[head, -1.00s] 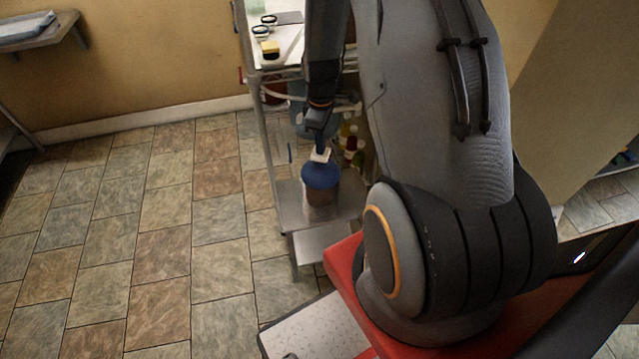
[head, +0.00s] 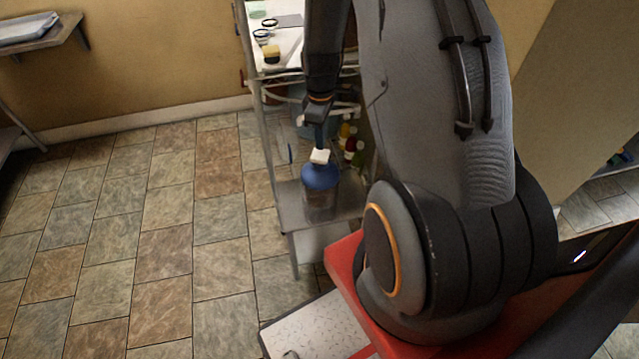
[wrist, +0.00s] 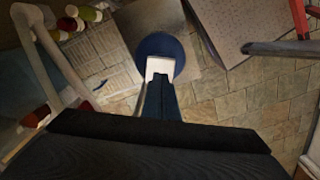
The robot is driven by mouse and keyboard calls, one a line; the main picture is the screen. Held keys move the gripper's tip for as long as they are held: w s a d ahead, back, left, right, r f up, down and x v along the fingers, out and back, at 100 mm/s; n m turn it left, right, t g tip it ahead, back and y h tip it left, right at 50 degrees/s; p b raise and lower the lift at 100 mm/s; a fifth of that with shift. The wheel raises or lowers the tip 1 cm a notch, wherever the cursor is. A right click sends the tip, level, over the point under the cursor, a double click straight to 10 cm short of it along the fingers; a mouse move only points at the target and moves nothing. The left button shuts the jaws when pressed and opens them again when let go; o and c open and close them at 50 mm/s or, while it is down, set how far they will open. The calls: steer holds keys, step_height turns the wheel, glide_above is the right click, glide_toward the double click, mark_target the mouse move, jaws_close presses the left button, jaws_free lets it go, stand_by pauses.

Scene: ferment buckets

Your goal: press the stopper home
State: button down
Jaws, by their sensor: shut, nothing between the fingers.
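A bucket (head: 320,205) with a blue lid (head: 320,178) stands on the lower shelf of a metal rack. A white stopper (head: 320,156) sits at the top of the lid. My gripper (head: 319,143) is shut and points down, its tips at or just above the stopper; I cannot tell whether they touch. In the wrist view the blue lid (wrist: 152,46) shows beyond the white stopper (wrist: 160,66), and my gripper (wrist: 160,88) reaches to the stopper's near edge. The join between stopper and lid is hidden.
The metal shelf (head: 290,205) surrounds the bucket. Several bottles (head: 350,145) stand behind it to the right. A rack post (head: 268,150) rises close by on the left. Tiled floor (head: 150,230) is open at left.

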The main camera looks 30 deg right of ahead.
step_height(320, 180, up, 7)
steer(key=p, duration=0.4)
steer(key=shift+p, duration=0.3)
stand_by(0.4)
stand_by(0.4)
steer(key=s+a+r+m+t+b, duration=0.1)
steer(key=s+a+r+m+b, duration=0.3)
steer(key=s+a+r+m, duration=0.4)
steer(key=s+a+r, duration=0.6)
steer(key=s+a, duration=0.1)
steer(key=shift+m, duration=0.4)
stand_by(0.4)
